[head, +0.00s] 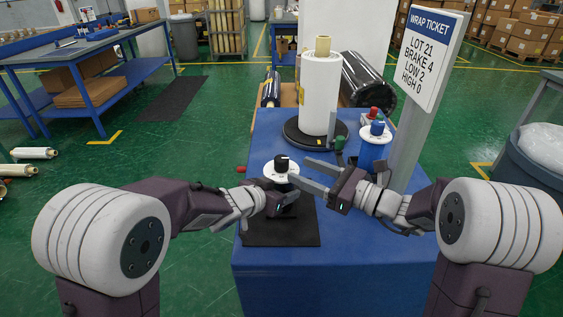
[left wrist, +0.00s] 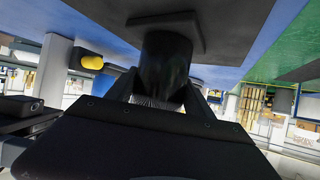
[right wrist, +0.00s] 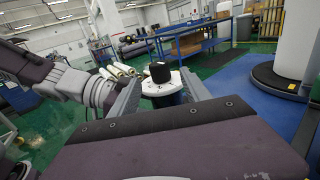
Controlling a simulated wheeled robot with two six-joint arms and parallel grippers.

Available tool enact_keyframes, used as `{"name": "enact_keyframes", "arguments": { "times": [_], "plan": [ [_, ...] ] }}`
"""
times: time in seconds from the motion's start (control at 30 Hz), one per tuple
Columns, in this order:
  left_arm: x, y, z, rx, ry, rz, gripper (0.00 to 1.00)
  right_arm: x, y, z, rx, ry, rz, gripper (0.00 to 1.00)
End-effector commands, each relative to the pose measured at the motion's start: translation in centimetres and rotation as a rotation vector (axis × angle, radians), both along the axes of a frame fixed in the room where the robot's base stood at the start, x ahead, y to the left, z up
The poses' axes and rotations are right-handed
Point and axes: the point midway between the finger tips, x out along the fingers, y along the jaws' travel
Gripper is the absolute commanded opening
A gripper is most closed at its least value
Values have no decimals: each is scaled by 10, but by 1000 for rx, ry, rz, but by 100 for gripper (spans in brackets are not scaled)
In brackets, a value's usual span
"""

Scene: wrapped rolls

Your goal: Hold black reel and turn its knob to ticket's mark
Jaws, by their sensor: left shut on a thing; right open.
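The black reel (head: 285,195) stands upright on a dark mat (head: 281,233). It has a white dial with marks on top and a black knob (head: 281,163). My left gripper (head: 283,204) is shut on the reel's body, low on its side; the left wrist view shows the dark body (left wrist: 166,66) between its fingers. My right gripper (head: 310,174) is open beside the dial. In the right wrist view the knob (right wrist: 159,73) and dial appear between its spread fingers, not gripped. The dial's figures are too small to read. The wrap ticket (head: 429,57) reads LOT 21, BRAKE 4, LOW 2, HIGH 0.
A blue reel (head: 373,151) with a blue knob stands at the right, a red knob behind it. A tall white roll (head: 319,95) stands on a black turntable (head: 298,139) at the back. The ticket's grey post (head: 405,150) rises beyond my right arm. The mat's front is clear.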

Motion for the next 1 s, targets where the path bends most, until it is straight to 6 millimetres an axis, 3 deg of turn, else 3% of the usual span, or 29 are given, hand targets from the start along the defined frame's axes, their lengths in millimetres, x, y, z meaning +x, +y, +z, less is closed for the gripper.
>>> {"name": "enact_keyframes", "arguments": {
  "times": [0.1, 0.3, 0.67, 0.87, 0.9, 1.0],
  "plan": [
    [0, 0, 1, -2, -2, 0, 0, 15, 26, 0, 0, 0, 6, 56],
    [1, 0, 1, -2, -2, 0, 0, 34, 54, 0, -2, 1, 4, 56],
    [1, 0, 1, -2, -2, 0, 0, 40, 61, 0, -2, 0, 0, 56],
    [1, 0, 1, -2, -2, 0, 0, 40, 61, 0, -2, 0, 0, 6],
    [1, 0, 1, -1, -3, 1, 0, 40, 61, 0, -2, 0, 0, 0],
    [1, 0, 1, -1, -3, 1, 0, 40, 61, 0, -1, 0, -7, 0]
  ]
}}
